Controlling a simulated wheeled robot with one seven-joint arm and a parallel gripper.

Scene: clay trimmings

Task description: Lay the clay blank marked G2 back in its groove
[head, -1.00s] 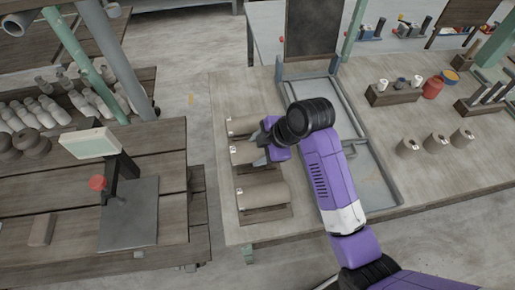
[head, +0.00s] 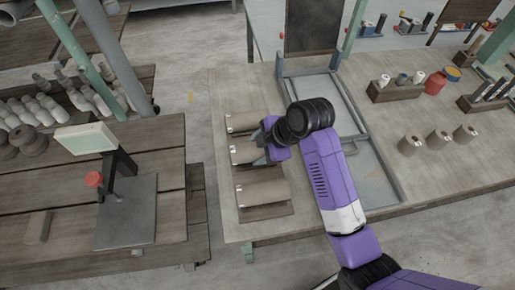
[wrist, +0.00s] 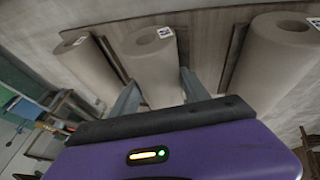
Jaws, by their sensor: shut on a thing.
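Three pale clay blanks lie side by side on a dark wooden board (head: 266,213) at the bench's left end: a far blank (head: 245,121), a middle blank (head: 241,152) and a near blank (head: 261,192). Each has a small white tag, too small to read, so I cannot tell which is G2. My gripper (head: 263,154) is shut on the middle blank. In the wrist view its fingers stand on both sides of that hollow blank (wrist: 154,68). The blank lies level and in line with its neighbours; I cannot tell whether it touches its groove, hidden beneath it.
A grey metal frame (head: 357,128) lies right of the board. Several small clay cylinders (head: 438,140) and wooden holders (head: 394,91) stand further right. On the separate left table are a stand with a pale screen (head: 86,139) and a red knob (head: 93,180).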

